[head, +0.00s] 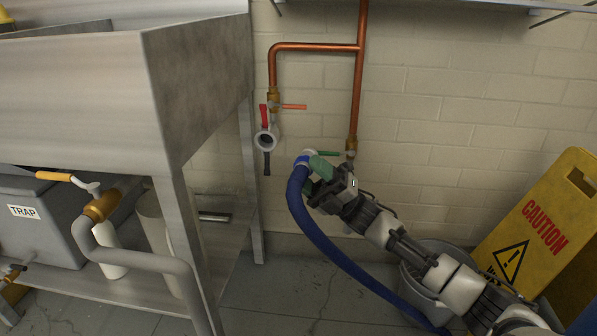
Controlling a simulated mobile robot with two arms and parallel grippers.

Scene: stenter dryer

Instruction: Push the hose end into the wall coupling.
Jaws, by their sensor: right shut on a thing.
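The wall coupling (265,141) is a grey round ring with a dark opening, below a red-levered valve (264,116) on the copper pipe. The blue hose (312,225) arches up from the floor at the lower right. The hose end (305,157) has a pale cuff and sits to the right of the coupling, slightly lower in the picture and apart from it. My right gripper (318,180) is shut on the hose end, with a green part showing at its jaws. The jaws partly hide the hose end. My left gripper is out of view.
A steel sink unit (200,75) with legs stands at the left. A grey trap box (35,225) and pipework are under it. A second copper pipe (357,85) runs down behind my right gripper. A grey bucket (430,275) and yellow caution sign (540,220) stand at the right.

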